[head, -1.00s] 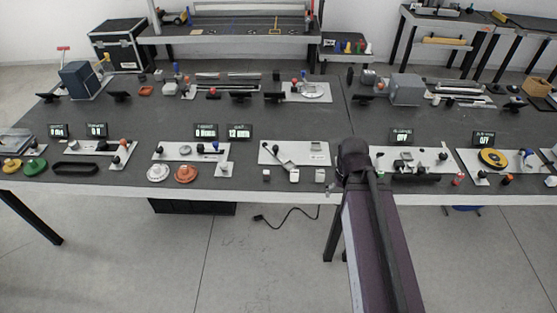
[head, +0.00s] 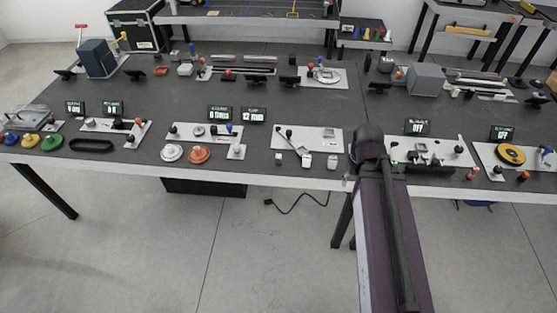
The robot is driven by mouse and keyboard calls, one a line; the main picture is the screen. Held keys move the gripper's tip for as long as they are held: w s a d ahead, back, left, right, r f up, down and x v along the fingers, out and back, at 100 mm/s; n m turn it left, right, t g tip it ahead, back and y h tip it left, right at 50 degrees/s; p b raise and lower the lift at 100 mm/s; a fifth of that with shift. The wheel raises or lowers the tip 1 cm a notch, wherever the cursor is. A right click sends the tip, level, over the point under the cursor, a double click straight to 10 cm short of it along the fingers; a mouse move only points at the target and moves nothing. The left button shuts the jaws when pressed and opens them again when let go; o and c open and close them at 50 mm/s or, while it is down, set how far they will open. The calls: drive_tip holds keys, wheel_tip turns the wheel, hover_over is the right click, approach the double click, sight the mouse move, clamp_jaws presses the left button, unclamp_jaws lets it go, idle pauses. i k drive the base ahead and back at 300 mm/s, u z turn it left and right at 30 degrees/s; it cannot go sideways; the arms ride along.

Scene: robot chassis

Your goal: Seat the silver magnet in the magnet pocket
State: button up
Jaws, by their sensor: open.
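Small pale grey blocks stand at the table's front edge, one (head: 306,161) and another (head: 332,161). Either may be the silver magnet, but they are too small to tell. A white plate (head: 330,138) with a dark-knobbed lever lies just behind them. Another white plate (head: 455,150) with a small square fitting (head: 421,146) lies to the right of my arm. I cannot tell which fitting is the magnet pocket. My purple arm rises from the bottom to a dark joint beside the blocks. It hides part of the table, and my gripper's fingers do not show.
The long dark table (head: 200,95) carries several plates, small displays and loose parts along its front. Orange (head: 200,155) and white discs lie left of the blocks. A yellow disc (head: 510,154) lies at right. Bare table shows behind the front row.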

sight(301, 150)
drive_tip(key=u, duration=0.65)
drive_tip(key=k, duration=0.1)
drive_tip(key=z, duration=2.75)
drive_tip(key=i, duration=2.7)
drive_tip(key=z, duration=0.05)
